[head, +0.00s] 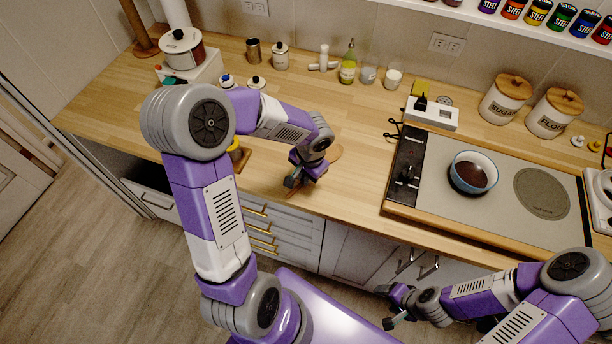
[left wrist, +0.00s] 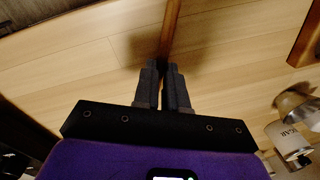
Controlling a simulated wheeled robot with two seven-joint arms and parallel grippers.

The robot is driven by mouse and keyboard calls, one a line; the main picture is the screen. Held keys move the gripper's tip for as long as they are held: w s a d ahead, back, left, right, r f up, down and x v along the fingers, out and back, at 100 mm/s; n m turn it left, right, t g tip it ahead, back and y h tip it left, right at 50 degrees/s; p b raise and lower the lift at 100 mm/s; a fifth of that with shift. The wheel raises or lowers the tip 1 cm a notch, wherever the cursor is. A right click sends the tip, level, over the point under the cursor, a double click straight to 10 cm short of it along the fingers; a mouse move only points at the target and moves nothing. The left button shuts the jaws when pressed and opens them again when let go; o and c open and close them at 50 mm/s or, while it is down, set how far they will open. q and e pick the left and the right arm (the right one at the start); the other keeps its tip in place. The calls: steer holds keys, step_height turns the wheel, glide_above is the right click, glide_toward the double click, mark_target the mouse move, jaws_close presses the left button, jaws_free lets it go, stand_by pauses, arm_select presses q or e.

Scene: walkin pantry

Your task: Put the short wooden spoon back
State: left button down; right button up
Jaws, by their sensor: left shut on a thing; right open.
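My left gripper (head: 302,178) is shut on a brown wooden spoon, low over the front part of the counter. In the left wrist view the spoon's slim handle (left wrist: 171,28) runs up from between the closed fingertips (left wrist: 164,68). The gripper hides the middle, so I cannot tell the spoon's full length. My right gripper (head: 394,308) is open and empty, low in front of the cabinet doors.
The wooden counter (head: 345,190) is clear right of my left gripper. A cooktop (head: 440,195) with a blue-rimmed pan (head: 473,172) stands farther right. Sugar (head: 504,101) and flour (head: 553,115) canisters, a bottle (head: 348,65) and cups line the back. Drawers (head: 275,232) lie below the front edge.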

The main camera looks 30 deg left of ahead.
arm_select(q)
steer(key=shift+f, duration=0.2)
steer(key=c, duration=1.2)
jaws_free()
steer(key=shift+r, duration=0.25)
steer(key=r+p, duration=0.1)
steer(key=r, duration=0.3)
steer(key=d+r, duration=0.1)
steer(key=r, duration=0.3)
steer(key=r+p, duration=0.1)
steer(key=r, duration=0.2)
steer(key=shift+s+d+r+p, duration=0.15)
steer(key=shift+d+r+p, duration=0.1)
steer(key=shift+r+p, duration=0.15)
